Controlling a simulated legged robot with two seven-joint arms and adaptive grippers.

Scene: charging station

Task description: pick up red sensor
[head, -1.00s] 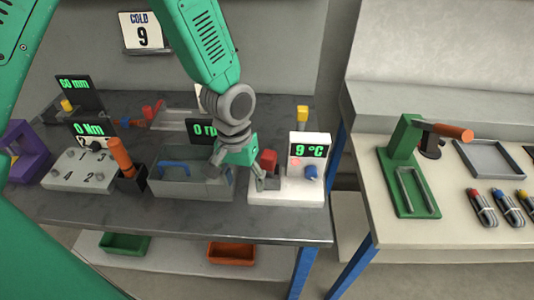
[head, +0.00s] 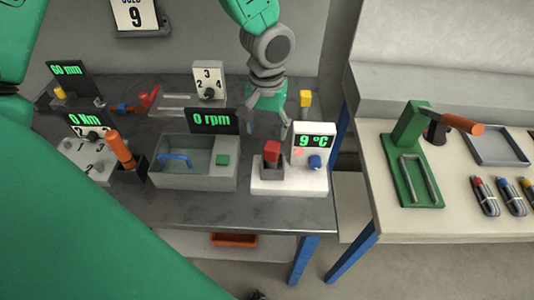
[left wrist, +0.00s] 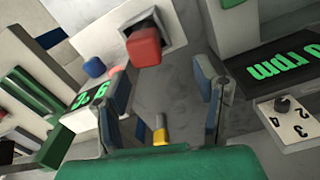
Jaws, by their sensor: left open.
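The red sensor (head: 272,147) is a red block standing in a dark square holder (head: 271,168) on a white base (head: 289,188). My left gripper (head: 267,123) is open and empty, behind and slightly above the red sensor in the head view. In the left wrist view the red sensor (left wrist: 144,47) shows beyond the open fingers (left wrist: 163,75), nearer the left fingertip. Nothing is between the fingers' pads. My right gripper is not in view.
The white station carries a "9 °C" display (head: 314,142) and a blue knob (head: 315,162). A grey bin with an "0 rpm" display (head: 212,122) stands left of it. A yellow block (head: 305,98) stands behind. The dark table's front strip (head: 200,207) is clear.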

